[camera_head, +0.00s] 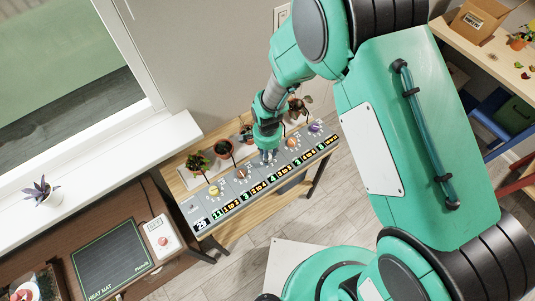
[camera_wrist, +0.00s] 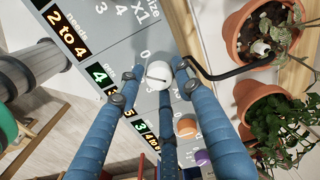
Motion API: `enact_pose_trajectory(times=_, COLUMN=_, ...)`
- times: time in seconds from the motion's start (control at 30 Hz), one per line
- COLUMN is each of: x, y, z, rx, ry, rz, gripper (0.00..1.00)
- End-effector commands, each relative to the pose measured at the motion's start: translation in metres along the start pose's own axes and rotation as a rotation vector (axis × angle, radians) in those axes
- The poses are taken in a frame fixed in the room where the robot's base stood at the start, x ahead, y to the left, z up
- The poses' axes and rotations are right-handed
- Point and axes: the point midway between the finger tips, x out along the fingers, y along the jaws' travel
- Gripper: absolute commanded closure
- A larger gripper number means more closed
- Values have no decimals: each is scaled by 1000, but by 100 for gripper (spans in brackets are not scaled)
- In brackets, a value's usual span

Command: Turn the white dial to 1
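The white dial (camera_wrist: 157,76) is a round knob on a grey control panel (camera_wrist: 112,50), with a thin dark line across its top. My gripper (camera_wrist: 160,82) has blue fingers spread around the dial, with their tips close to its sides. I cannot tell whether they touch it. A printed 0 shows beside the dial; fingers hide other marks, and the dial's setting is not clear. In the head view my gripper (camera_head: 267,156) is down at the middle of the panel and mostly hides the white dial.
Yellow (camera_head: 213,190) and orange (camera_head: 292,142) dials flank the gripper. A purple dial (camera_head: 315,127) is farther right. Potted plants (camera_head: 223,148) line the panel's back edge; in the wrist view a pot (camera_wrist: 262,35) and a black bent tube (camera_wrist: 215,75) are close to the fingers.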

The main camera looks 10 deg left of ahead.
Motion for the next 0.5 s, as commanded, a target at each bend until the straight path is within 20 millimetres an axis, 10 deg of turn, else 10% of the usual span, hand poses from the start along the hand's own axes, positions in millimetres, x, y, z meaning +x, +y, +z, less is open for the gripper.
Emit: enact_pose_trajectory(times=0.5, x=-5, y=0, z=0, rx=-1, ry=0, rz=0, gripper=52)
